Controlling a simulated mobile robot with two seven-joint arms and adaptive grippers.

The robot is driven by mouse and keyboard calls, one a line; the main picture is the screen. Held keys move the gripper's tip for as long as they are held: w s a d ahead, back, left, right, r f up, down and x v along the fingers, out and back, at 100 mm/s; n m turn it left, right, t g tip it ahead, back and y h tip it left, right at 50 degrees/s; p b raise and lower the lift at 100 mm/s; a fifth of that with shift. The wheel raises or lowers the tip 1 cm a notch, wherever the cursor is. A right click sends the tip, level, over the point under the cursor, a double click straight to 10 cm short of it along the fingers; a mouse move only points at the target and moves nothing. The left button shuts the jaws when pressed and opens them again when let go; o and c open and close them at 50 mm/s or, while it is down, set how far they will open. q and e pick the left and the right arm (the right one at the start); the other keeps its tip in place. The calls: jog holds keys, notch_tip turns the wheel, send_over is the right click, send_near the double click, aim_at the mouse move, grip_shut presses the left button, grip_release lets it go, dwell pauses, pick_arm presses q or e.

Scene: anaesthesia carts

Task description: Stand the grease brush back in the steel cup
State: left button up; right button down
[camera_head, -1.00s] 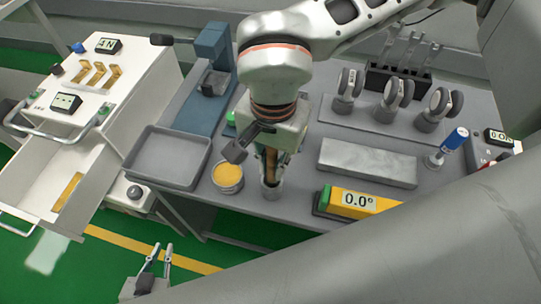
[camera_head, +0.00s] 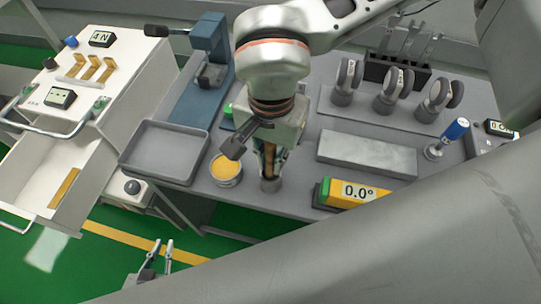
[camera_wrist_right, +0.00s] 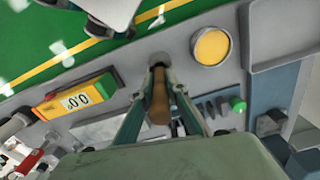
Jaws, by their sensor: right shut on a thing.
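The grease brush has a brown wooden handle (camera_wrist_right: 159,98), which also shows in the head view (camera_head: 269,154). My right gripper (camera_wrist_right: 159,84) is shut on it, one finger on each side. My left gripper (camera_head: 162,253) is low in the head view, fingers apart and empty, away from the table.
A yellow angle gauge (camera_head: 354,192) and a grey metal block (camera_head: 367,155) lie to the right. A blue press (camera_head: 205,60) stands behind.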

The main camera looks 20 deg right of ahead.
jog(key=shift+f, duration=0.1)
jog(key=shift+c, duration=2.4)
grip_release()
notch_tip(320, 180, up, 12)
